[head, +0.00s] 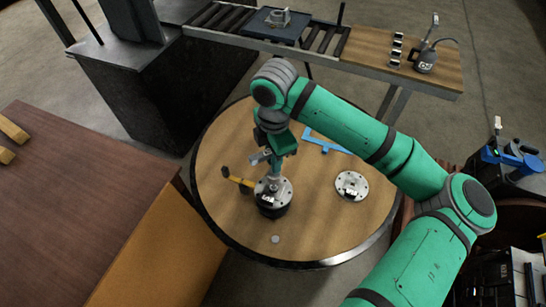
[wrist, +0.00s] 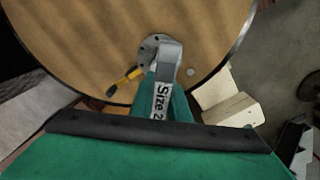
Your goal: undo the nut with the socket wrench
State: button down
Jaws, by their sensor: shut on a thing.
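My gripper (head: 268,157) is above the round wooden table, shut on a grey socket wrench (wrist: 169,56). The wrench carries a white label reading "Size 2", with the rest cut off. Its lower end reaches down to the top of a round grey flanged part (head: 284,190) on a dark base, left of the table's middle. The flange also shows behind the wrench in the wrist view (wrist: 148,47). I cannot make out the nut; the wrench and gripper cover the flange's middle. Whether the socket is seated there I cannot tell.
A yellow-handled tool (head: 236,179) lies left of the flanged part. A second flange disc (head: 351,185) and a blue T-shaped tool (head: 325,141) are to the right. A small grey disc (head: 275,239) lies in front. Behind stands a roller conveyor (head: 323,40) with an oil can (head: 425,61).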

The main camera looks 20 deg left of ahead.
jog(key=m, duration=0.4)
jog(key=shift+a+f+m, duration=0.1)
jog(key=shift+f+m, duration=0.2)
jog(key=m, duration=0.4)
jog(key=shift+f+m, duration=0.6)
jog(key=shift+f, duration=1.3)
jog(key=shift+f, duration=0.15)
